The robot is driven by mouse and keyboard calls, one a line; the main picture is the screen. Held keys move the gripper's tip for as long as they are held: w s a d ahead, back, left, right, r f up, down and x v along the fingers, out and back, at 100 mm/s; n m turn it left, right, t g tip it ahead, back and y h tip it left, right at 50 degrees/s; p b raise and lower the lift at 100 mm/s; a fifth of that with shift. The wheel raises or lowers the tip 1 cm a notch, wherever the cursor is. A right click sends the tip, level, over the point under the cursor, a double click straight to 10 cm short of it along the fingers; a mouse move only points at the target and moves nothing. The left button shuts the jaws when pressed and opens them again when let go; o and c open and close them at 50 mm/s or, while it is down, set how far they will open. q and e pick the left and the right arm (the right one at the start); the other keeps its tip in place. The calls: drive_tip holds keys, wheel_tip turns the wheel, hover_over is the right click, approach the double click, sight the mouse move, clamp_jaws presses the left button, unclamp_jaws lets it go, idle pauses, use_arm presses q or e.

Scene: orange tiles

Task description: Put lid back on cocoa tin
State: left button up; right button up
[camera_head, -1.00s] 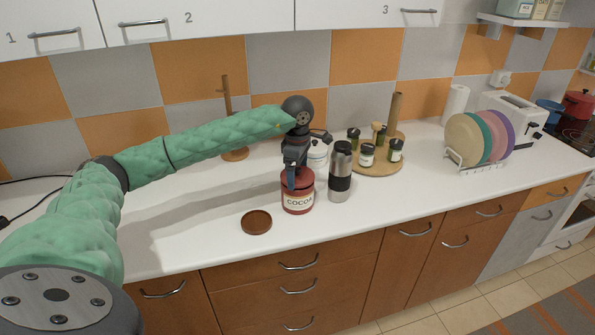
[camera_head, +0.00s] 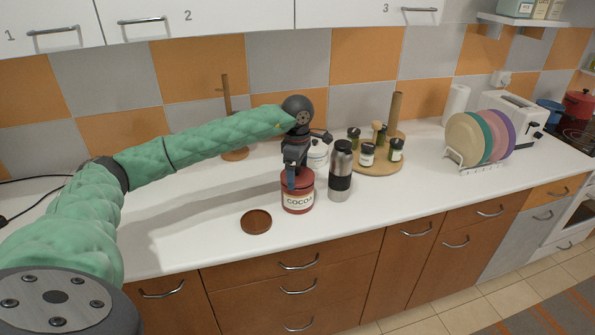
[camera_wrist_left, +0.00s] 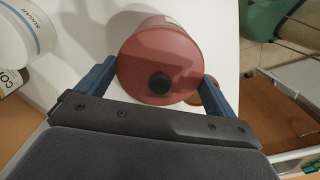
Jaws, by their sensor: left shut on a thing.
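The red cocoa tin (camera_head: 298,204) stands upright on the white counter with its "COCOA" label facing front. Its red lid (camera_head: 305,176) is at the top of the tin, with no clear gap between them in the head view. In the left wrist view the lid (camera_wrist_left: 150,55) is a round red disc with a black knob, and it hides most of the tin behind it. My left gripper (camera_head: 292,183) points down from above, its blue fingers on either side of the lid, shut on it. Whether the lid is fully seated I cannot tell. My right gripper is not in view.
A round brown dish (camera_head: 256,221) lies at the front left. A wooden spice tray (camera_head: 378,169) is to the right.

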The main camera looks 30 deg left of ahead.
use_arm(q)
drive_tip(key=shift+b, duration=0.35)
idle(0.3)
idle(0.4)
drive_tip(key=o, duration=0.6)
drive_tip(key=shift+o, duration=0.2)
drive_tip(key=shift+r, duration=0.1)
drive_tip(key=shift+r+p, duration=0.85)
drive_tip(key=shift+r, duration=2.55)
clamp_jaws()
